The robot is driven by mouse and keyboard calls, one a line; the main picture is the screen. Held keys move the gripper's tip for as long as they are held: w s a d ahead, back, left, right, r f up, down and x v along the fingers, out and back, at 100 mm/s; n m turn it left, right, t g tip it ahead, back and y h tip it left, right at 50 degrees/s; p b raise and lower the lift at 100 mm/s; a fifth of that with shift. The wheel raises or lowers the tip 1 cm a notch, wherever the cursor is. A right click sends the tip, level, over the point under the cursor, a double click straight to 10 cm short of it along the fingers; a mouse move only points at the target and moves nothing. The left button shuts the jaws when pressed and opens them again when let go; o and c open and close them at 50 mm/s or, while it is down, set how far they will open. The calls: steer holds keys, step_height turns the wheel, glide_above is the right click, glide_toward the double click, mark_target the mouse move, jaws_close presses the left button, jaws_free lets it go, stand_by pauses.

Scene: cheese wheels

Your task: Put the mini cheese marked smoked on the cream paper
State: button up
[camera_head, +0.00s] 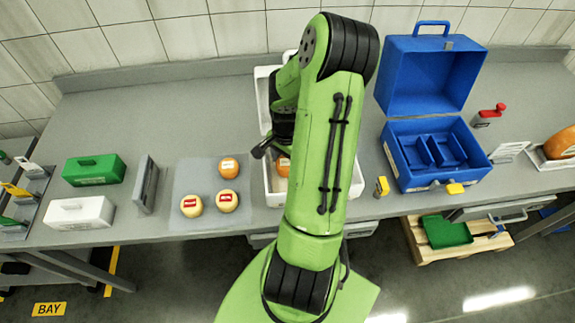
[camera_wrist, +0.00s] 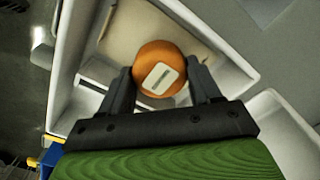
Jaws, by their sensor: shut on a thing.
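My gripper (camera_wrist: 160,76) is shut on an orange mini cheese (camera_wrist: 157,62) with a pale label, too blurred to read. In the head view a little of this cheese (camera_head: 283,167) shows beside my arm. It is over or in a compartment of the white tray (camera_head: 357,183); whether it touches the floor I cannot tell. A cream-tan sheet (camera_wrist: 122,28), which looks like the cream paper, lies in that compartment in the wrist view. Another orange cheese (camera_head: 228,168) and two yellow cheeses with red labels (camera_head: 191,206) (camera_head: 228,202) sit on the grey mat (camera_head: 190,172).
My arm hides much of the tray. An open blue case (camera_head: 405,178) stands right of it, with a small yellow item (camera_head: 382,186) at its left. Green (camera_head: 93,170) and white (camera_head: 79,213) boxes and a grey upright plate (camera_head: 146,184) stand left of the mat.

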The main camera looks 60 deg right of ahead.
mark_target(286, 162)
steer(key=shift+f, duration=1.05)
steer(key=o, duration=1.2)
steer(key=w+a+r+n+h+p, duration=0.1)
steer(key=a+r+n, duration=0.1)
steer(key=r, duration=0.7)
steer(key=w+a+r+n+p, duration=0.1)
steer(key=a+r+n, duration=0.15)
steer(key=r, duration=0.55)
steer(key=s+a+r+n+t, duration=0.2)
steer(key=a+r+n, duration=0.1)
steer(key=a, duration=0.4)
steer(key=s+a+r+n+t, duration=0.1)
steer(key=s+a+r+n, duration=0.1)
steer(key=a+r+n, duration=0.2)
steer(key=s+a+r+n+t+y, duration=0.1)
steer(key=s+a+r+n+t, duration=0.1)
steer(key=a+n, duration=0.5)
steer(key=s+a+r, duration=0.1)
steer(key=a+r, duration=0.1)
steer(key=a, duration=0.2)
steer(key=shift+t, duration=0.3)
